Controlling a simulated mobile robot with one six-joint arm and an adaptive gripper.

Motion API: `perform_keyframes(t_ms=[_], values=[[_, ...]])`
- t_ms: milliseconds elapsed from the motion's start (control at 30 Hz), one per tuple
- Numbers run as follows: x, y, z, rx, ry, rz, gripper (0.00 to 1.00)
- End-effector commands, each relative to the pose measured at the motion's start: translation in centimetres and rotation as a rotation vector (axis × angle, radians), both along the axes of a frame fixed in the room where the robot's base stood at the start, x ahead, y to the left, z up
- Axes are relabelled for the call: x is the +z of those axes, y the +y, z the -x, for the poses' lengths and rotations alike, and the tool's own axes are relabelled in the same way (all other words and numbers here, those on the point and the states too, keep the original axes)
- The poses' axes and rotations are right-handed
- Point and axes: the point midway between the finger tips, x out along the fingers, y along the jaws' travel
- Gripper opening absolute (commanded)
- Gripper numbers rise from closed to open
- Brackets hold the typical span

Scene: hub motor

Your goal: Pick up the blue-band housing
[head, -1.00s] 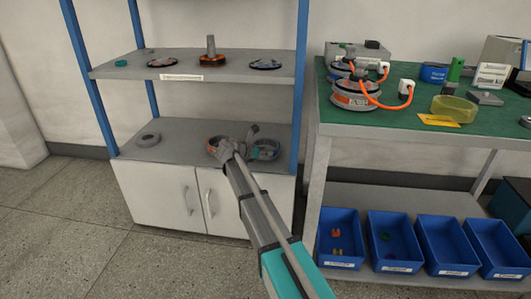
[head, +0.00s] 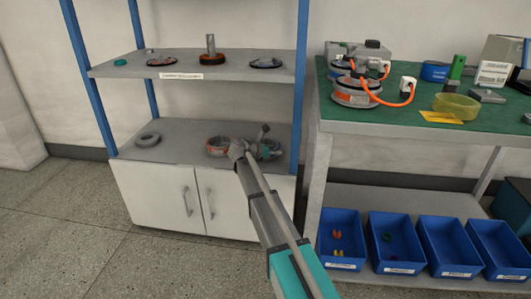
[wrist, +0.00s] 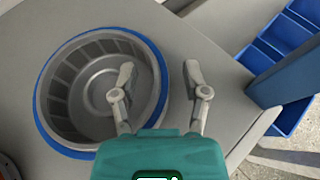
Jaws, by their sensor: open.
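The blue-band housing (wrist: 84,128) is a round, open grey bowl with a blue band around its rim. It stands on the lower shelf and fills the left of the wrist view. In the head view it is mostly hidden behind my gripper and wrist. My gripper (wrist: 160,72) is open and empty. In the wrist view its left finger appears over the inside of the housing and its right finger outside, over bare shelf, so the right wall lies between them. I cannot tell how far the fingertips are above the rim.
An orange-band housing (head: 217,147) stands just left on the same shelf, with a grey ring (head: 148,140) further left. A blue shelf post (wrist: 285,78) rises close to my gripper's right. Blue bins (head: 341,238) sit under the green-topped bench (head: 430,118).

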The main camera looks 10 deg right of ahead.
Motion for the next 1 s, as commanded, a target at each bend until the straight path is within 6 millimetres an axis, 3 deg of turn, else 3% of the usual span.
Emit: perform_keyframes(t_ms=[333, 667, 1000], values=[[0.01, 0.02, 0.01, 0.0, 0.0, 0.0, 0.59], [0.02, 0.04, 0.01, 0.0, 0.0, 0.0, 0.0], [0.05, 0.04, 0.0, 0.001, -0.002, 0.0, 0.0]])
